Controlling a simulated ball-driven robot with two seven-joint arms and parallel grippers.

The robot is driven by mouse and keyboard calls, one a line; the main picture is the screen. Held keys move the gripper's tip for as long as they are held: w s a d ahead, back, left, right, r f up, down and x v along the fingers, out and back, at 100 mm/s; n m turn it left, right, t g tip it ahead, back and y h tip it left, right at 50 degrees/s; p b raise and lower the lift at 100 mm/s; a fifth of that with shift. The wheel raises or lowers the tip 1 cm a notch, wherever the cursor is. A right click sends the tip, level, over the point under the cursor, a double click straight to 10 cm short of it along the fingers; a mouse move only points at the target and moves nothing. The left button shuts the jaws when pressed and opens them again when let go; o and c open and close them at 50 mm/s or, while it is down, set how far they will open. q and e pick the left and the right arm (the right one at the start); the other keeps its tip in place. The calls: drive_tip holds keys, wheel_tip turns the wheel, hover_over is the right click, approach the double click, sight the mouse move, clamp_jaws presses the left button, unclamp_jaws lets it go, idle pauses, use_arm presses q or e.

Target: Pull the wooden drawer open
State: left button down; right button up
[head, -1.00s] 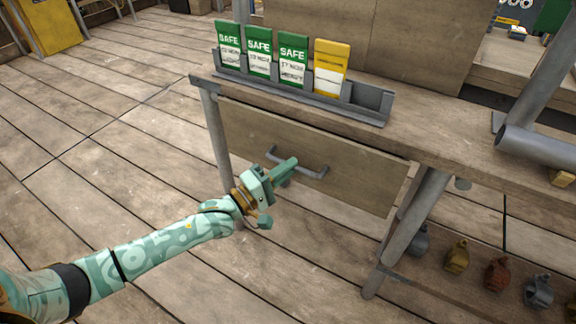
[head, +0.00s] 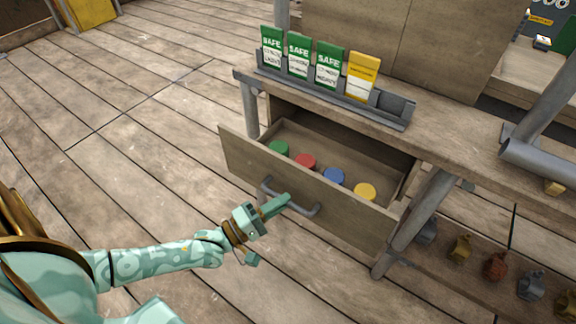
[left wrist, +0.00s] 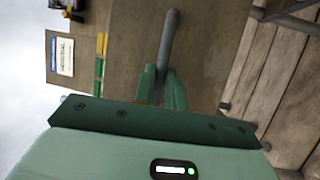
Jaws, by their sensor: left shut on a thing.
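The wooden drawer (head: 318,199) stands partly open under the workbench in the head view, its front pulled out towards me. A grey bar handle (head: 301,209) is fixed across its front. My left gripper (head: 284,202) is shut on the handle. The left wrist view shows the handle (left wrist: 170,38) as a grey bar reaching between the two green fingers of the gripper (left wrist: 161,85). Inside the drawer lie a green disc (head: 278,149), a red disc (head: 306,161), a blue disc (head: 334,176) and a yellow disc (head: 365,191). My right gripper is out of view.
The bench top (head: 445,122) holds a grey rack (head: 395,108) with green and yellow cards (head: 363,76). A grey bench leg (head: 416,224) stands right of the drawer. Several coloured clamp-like pieces (head: 496,265) are low at the right. The floor (head: 125,150) left of the drawer is clear.

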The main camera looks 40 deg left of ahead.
use_arm(q)
drive_tip(key=shift+s+p, duration=0.5)
drive_tip(key=shift+s, duration=1.25)
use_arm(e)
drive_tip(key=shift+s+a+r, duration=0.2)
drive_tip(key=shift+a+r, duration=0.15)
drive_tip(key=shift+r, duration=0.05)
use_arm(q)
drive_tip(key=c, duration=1.5)
unclamp_jaws()
drive_tip(key=shift+o, duration=0.2)
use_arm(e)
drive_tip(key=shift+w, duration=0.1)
